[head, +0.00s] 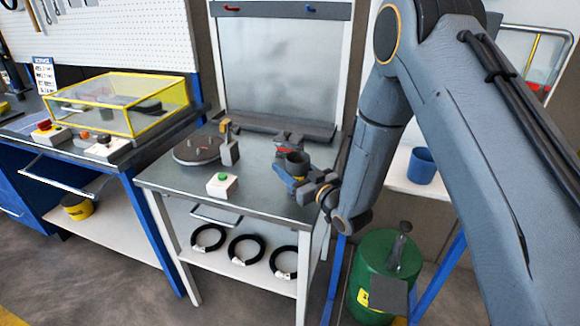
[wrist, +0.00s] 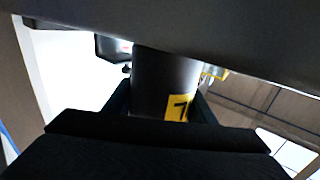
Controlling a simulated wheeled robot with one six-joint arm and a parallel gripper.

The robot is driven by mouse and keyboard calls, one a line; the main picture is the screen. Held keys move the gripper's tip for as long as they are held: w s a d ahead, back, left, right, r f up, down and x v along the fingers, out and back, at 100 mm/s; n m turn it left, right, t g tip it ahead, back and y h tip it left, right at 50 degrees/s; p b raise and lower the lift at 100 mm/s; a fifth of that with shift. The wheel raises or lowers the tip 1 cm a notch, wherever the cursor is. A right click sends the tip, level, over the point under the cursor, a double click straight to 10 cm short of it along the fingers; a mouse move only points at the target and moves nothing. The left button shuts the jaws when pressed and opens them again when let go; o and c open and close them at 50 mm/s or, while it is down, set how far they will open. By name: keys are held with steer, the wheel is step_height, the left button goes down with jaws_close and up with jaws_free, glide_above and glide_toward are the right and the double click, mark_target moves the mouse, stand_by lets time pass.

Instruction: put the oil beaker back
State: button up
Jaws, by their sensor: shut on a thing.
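My gripper (head: 303,182) is over the right part of the metal-topped table (head: 255,195), shut on a dark grey cylinder that I take for the oil beaker (head: 297,160). In the wrist view the beaker (wrist: 160,78) stands between the two black fingers of my gripper (wrist: 162,105), and a yellow label with a black 7 shows on its side. Its top is cut off from sight there by a grey surface. I cannot tell whether its base touches the table.
A round turntable (head: 197,150) and a green-button box (head: 222,185) are on the table. Black coils (head: 246,249) lie on its lower shelf. A blue cup (head: 421,166) stands on a white shelf at right, above a green drum (head: 384,268). A yellow-framed guard (head: 118,103) is at left.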

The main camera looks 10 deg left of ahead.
steer(key=shift+f, duration=0.2)
steer(key=shift+f, duration=0.15)
steer(key=o, duration=1.2)
steer(key=shift+o, duration=0.2)
steer(key=shift+s+d, duration=0.1)
steer(key=shift+d, duration=0.05)
steer(key=b+v, duration=0.2)
steer(key=v, duration=0.8)
steer(key=shift+d, duration=0.2)
steer(key=shift+s+d+b, duration=0.3)
steer(key=shift+s+d, duration=0.15)
steer(key=shift+s, duration=0.05)
